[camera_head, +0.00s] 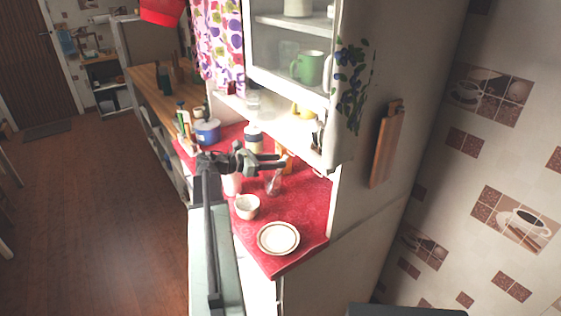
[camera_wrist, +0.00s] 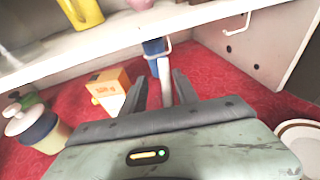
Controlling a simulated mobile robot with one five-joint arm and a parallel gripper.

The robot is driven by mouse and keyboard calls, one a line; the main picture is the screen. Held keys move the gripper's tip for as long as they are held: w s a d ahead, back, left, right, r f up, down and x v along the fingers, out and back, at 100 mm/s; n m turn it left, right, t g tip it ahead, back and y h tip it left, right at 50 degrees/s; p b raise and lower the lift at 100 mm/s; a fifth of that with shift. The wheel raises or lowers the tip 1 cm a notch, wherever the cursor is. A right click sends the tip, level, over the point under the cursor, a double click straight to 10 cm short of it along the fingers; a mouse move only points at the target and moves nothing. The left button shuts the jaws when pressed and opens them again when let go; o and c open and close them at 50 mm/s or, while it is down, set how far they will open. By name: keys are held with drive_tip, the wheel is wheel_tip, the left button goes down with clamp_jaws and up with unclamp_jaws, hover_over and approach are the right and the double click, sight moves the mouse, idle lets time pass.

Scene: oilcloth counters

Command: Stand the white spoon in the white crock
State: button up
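My gripper (camera_head: 284,162) reaches to the right above the red counter, below the cabinet shelf. In the wrist view its two fingers (camera_wrist: 160,80) stand apart, with a gap between them. A narrow white upright piece (camera_wrist: 165,84) shows in that gap, below a blue thing (camera_wrist: 154,47); it may be the white spoon, but I cannot tell for sure. I see no finger touching it. A pale cylinder (camera_head: 232,185), perhaps the white crock, stands on the counter under my gripper, its top partly hidden by it.
A white cup (camera_head: 247,207), a rimmed plate (camera_head: 278,238) and a clear glass (camera_head: 273,183) stand on the counter. An orange box (camera_wrist: 108,88) and a lidded jar (camera_wrist: 35,125) are near the fingers. The shelf edge (camera_wrist: 110,52) and a wire hook (camera_wrist: 236,30) are ahead.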

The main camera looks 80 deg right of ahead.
drive_tip(key=p+v, duration=0.2)
drive_tip(key=v, duration=0.8)
drive_tip(key=shift+w, duration=0.1)
